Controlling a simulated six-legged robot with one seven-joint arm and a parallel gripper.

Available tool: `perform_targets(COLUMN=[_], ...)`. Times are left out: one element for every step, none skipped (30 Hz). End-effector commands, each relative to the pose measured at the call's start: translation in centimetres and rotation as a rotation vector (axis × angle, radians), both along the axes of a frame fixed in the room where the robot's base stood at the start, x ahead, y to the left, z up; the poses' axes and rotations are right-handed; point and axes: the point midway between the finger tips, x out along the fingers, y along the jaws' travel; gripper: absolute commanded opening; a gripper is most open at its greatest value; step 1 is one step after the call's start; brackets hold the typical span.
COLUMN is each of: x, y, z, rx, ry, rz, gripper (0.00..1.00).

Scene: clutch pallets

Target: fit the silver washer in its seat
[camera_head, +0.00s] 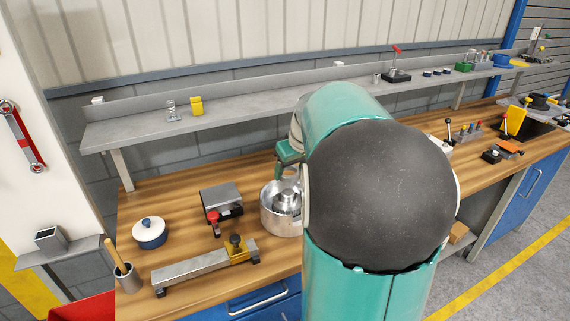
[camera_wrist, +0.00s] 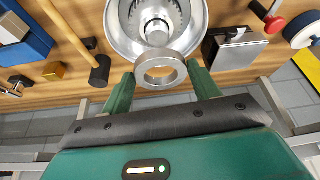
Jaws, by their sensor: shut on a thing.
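The silver washer (camera_wrist: 160,84), a thick flat ring, sits between the two green fingers of my gripper (camera_wrist: 160,72) in the wrist view. My gripper is shut on it. Beyond it is a round silver housing (camera_wrist: 118,28) with a stepped central hub (camera_wrist: 156,30); the washer overlaps the housing's near rim in the picture. I cannot tell how high the washer is above it. In the head view the housing (camera_head: 270,218) stands on the wooden bench, partly behind my arm, with green gripper parts (camera_head: 288,155) above its back.
Left of the housing on the bench (camera_head: 135,215) are a grey block with a red knob (camera_head: 220,197), a blue-and-white lidded pot (camera_head: 149,233) and a long metal rail with a yellow slide (camera_head: 195,266). A grey shelf (camera_head: 240,100) runs behind. A hammer (camera_wrist: 70,35) lies beside the housing.

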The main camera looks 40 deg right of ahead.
Motion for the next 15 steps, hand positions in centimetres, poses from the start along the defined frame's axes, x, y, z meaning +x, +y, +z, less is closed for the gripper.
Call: perform_targets(x=[0.0,-0.1,-0.2,-0.3,-0.3,-0.4,-0.5,-0.5,-0.6,-0.6,-0.6,-0.6,-0.6,-0.6,-0.6], y=[0.1,0.1,0.1,0.1,0.1,0.1,0.1,0.1,0.1,0.1,0.1,0.1,0.1,0.1,0.2], z=[0.0,-0.1,-0.2,-0.3,-0.4,-0.6,-0.8,-1.1,-1.5,-1.8,-2.1,-2.5,-2.8,-3.1,-3.5], rx=[0.001,0.001,0.001,0.001,0.001,0.001,0.001,0.001,0.001,0.001,0.002,0.001,0.001,0.002,0.002], ry=[0.000,0.000,0.000,0.000,0.001,0.001,0.001,0.001,0.001,0.002,0.003,0.002,0.002,0.002,0.002], rz=[0.001,0.001,0.000,0.000,0.000,0.000,0.000,0.000,0.001,0.001,0.002,0.001,0.000,0.001,0.001], gripper=[0.31,0.31,0.31,0.31,0.31,0.31,0.31,0.31,0.31,0.31,0.31,0.31,0.31,0.31,0.31])
